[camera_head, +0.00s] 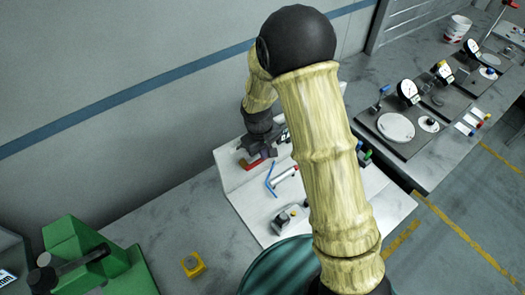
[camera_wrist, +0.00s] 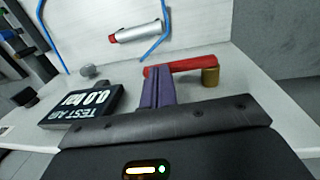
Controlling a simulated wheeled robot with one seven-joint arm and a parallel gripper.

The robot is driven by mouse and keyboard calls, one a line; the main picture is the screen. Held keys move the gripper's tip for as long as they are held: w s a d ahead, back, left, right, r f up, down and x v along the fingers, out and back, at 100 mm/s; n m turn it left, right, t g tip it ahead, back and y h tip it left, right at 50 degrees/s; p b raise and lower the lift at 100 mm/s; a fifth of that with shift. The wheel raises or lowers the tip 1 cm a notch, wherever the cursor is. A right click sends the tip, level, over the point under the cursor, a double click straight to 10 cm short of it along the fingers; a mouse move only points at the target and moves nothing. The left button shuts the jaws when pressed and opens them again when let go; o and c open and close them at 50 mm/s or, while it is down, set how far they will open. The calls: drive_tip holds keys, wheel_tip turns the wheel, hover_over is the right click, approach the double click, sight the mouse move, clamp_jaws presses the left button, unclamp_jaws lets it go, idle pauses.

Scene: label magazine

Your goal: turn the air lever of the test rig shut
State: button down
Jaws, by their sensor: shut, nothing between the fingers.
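The red air lever (camera_wrist: 185,65) lies across the middle of the wrist view, on the white test rig (camera_wrist: 225,97). Its right end sits at a short brass cylinder (camera_wrist: 210,76). My gripper (camera_wrist: 155,75) has its purple fingers together and empty, at the lever's left end; I cannot tell whether they touch it. In the head view my gripper (camera_head: 265,152) is over the rig, with the red lever (camera_head: 247,163) just left of it, partly hidden. A dark display (camera_wrist: 82,105) reading "TEST AIR 0.0 bar" stands left of the fingers.
A silver cylinder with a red end (camera_wrist: 136,33) and blue tubing (camera_wrist: 42,22) are on the rig's white panel. A yellow button box (camera_head: 192,265) and a green machine (camera_head: 75,255) stand on the bench to the left. Dial gauges (camera_head: 408,92) stand on the right bench.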

drive_tip(key=shift+r, duration=0.1)
drive_tip(key=shift+w+a+r+p, duration=0.1)
drive_tip(key=shift+r+p, duration=0.1)
drive_tip(key=shift+p, duration=0.1)
wheel_tip(320, 180, up, 4)
drive_tip(key=p, duration=0.3)
drive_tip(key=shift+r+b, duration=0.1)
drive_tip(key=shift+b, duration=0.5)
wheel_tip(320, 180, up, 9)
drive_tip(key=b, duration=0.2)
drive_tip(key=shift+s+a, duration=0.2)
drive_tip(key=c, duration=2.1)
unclamp_jaws()
